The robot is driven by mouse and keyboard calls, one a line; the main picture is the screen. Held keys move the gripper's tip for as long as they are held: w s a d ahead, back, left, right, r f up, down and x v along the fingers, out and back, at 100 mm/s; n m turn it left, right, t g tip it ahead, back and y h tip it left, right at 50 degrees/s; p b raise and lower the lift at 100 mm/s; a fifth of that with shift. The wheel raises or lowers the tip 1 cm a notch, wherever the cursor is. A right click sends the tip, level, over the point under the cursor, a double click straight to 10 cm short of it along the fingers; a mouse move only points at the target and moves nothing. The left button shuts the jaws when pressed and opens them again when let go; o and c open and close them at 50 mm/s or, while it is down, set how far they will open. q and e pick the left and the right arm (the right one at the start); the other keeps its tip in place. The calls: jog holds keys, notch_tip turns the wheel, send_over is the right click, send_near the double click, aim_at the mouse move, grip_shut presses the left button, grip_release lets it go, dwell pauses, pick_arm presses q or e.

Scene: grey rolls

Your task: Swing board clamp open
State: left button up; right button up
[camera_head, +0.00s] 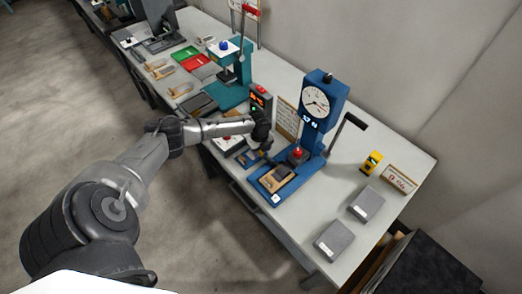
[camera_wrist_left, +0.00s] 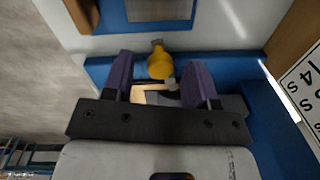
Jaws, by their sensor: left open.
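A blue press with a round dial (camera_head: 316,102) stands on the grey-white bench. Its blue base carries a tan board piece with a dark block (camera_head: 281,174). My left gripper (camera_head: 264,147) is close to the left of the press, over the bench. In the left wrist view, my left gripper (camera_wrist_left: 159,82) is open, with purple fingers on either side of a yellow knob (camera_wrist_left: 160,64). The knob sits in front of a blue surface (camera_wrist_left: 222,67), and a pale tan part shows below it. I cannot tell whether a finger touches the knob. My right gripper is not in view.
A teal press (camera_head: 236,75) and a small box with a red display (camera_head: 261,99) stand farther back. Red and green trays (camera_head: 190,58) lie beyond. Two grey blocks (camera_head: 335,240) and a yellow item (camera_head: 371,162) sit at the right. A black lever (camera_head: 346,130) sticks out right of the blue press.

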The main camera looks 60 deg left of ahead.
pick_arm(q)
jog(key=shift+f, duration=0.35)
jog(key=c, duration=0.9)
jog(key=shift+s+d+r+n+p, duration=0.1)
jog(key=shift+s+r+n+p, duration=0.1)
jog(key=shift+n+p, duration=0.45)
jog(key=shift+c, duration=0.2)
jog(key=d+n+p, duration=0.1)
jog(key=n+p, duration=0.1)
jog(key=s+n+p, duration=0.1)
jog(key=n+p, duration=0.1)
jog(key=p, duration=0.1)
jog(key=s+d+n+p, duration=0.1)
jog(key=n+p, duration=0.1)
jog(key=shift+d+n+p, duration=0.3)
jog(key=shift+n+p, duration=0.05)
jog(key=n+p, duration=0.1)
jog(key=d+n+p, duration=0.1)
jog(key=shift+s+n, duration=0.2)
jog(key=shift+n, duration=0.1)
jog(key=d+n+p, duration=0.1)
jog(key=n+p, duration=0.1)
jog(key=shift+d+n+y, duration=0.2)
jog(key=shift+n+y, duration=0.1)
jog(key=shift+n, duration=0.1)
jog(key=shift+d+f+n+p, duration=0.15)
jog(key=shift+d+n+p, duration=0.2)
jog(key=shift+n, duration=0.35)
